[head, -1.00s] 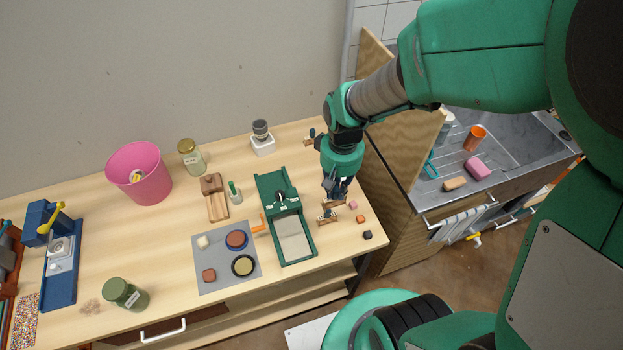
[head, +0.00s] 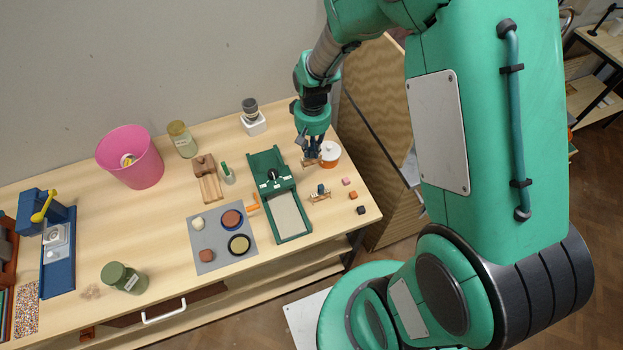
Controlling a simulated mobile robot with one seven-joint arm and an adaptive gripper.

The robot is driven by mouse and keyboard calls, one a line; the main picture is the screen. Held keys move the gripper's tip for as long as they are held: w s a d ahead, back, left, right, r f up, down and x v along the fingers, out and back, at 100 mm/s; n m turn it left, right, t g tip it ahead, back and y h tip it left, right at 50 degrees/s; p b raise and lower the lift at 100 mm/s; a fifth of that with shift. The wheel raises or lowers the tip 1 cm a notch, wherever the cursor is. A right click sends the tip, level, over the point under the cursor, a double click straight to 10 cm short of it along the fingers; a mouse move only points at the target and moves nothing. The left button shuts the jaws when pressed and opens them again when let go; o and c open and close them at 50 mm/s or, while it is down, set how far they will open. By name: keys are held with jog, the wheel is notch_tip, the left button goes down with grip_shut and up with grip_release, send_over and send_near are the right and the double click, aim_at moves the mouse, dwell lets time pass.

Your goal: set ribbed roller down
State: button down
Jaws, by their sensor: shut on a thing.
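My gripper (head: 312,150) points down over the back right part of the table, shut on a small light-brown wooden piece (head: 310,162), which I take to be the ribbed roller. It shows just below the fingertips. Its ribs are too small to make out, and I cannot tell whether it touches the table. A small wooden stand (head: 320,196) with a dark blue piece on it is a little nearer the front. The wooden table (head: 165,230) shows bare wood around both.
An orange pot with a white lid (head: 330,152) stands close to the right of my gripper. The green slab press (head: 270,190) is to the left. Small pink, orange and dark cubes (head: 353,195) lie near the right edge. A white-based jar (head: 253,123) stands at the back.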

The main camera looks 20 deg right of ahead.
aim_at(312, 161)
jog(key=shift+f, duration=3.1)
jog(key=shift+f, duration=0.1)
jog(key=shift+f, duration=1.8)
jog(key=shift+f+b, duration=0.35)
jog(key=shift+b, duration=0.05)
jog(key=shift+s+f, duration=0.3)
jog(key=shift+f, duration=0.1)
jog(key=c, duration=1.7)
grip_release()
jog(key=shift+o, duration=0.2)
jog(key=shift+w, duration=0.1)
